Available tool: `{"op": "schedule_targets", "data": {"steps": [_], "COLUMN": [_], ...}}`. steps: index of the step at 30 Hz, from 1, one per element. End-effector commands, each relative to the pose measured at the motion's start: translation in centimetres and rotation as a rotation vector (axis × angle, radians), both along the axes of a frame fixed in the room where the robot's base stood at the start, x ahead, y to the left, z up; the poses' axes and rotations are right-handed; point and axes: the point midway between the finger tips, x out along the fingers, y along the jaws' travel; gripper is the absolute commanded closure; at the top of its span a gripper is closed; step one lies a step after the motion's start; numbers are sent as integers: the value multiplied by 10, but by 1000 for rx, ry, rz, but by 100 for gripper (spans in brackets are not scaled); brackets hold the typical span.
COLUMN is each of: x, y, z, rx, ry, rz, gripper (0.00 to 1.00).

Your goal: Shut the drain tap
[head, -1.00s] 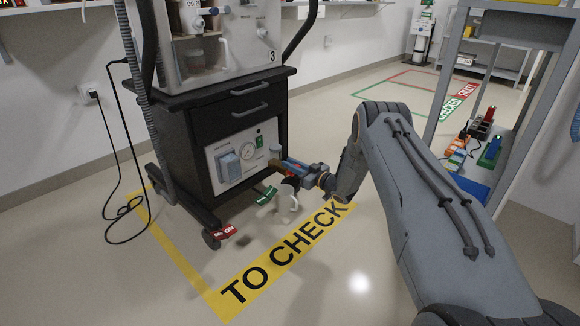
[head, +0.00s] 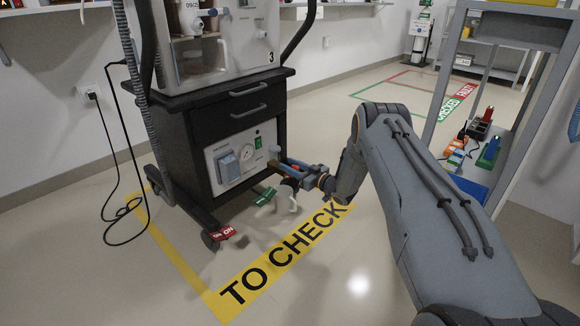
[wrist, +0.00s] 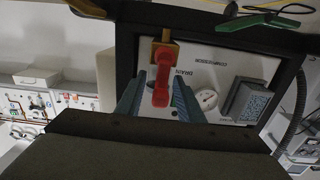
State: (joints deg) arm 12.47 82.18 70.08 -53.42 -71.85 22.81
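The drain tap has a brass body (wrist: 165,49) and a red lever (wrist: 160,88), seen in the wrist view beside the word DRAIN on the white compressor panel (wrist: 212,72). The lever runs from the brass body toward the wrist camera. My gripper (wrist: 160,78) has one blue-grey finger on each side of the lever, with small gaps showing, so it looks open around it. In the head view my gripper (head: 292,170) is at the cart's lower right front, and the fingers hide most of the tap.
The panel carries a round gauge (head: 247,152) and a grey-blue box (head: 228,168). The black ventilator cart (head: 238,118) stands inside yellow floor tape marked TO CHECK (head: 285,255). A shelf rack (head: 455,75) stands right of my arm.

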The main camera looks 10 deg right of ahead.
Motion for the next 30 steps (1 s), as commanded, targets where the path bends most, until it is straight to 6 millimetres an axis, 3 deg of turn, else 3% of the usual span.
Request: {"op": "schedule_targets", "data": {"steps": [16, 26, 30], "x": [-58, -60, -51], "y": [-44, -45, -37], "z": [2, 1, 12], "rx": [0, -1, -22], "ry": [1, 2, 12], "rz": [-2, -1, -11], "gripper": [66, 66, 66]}}
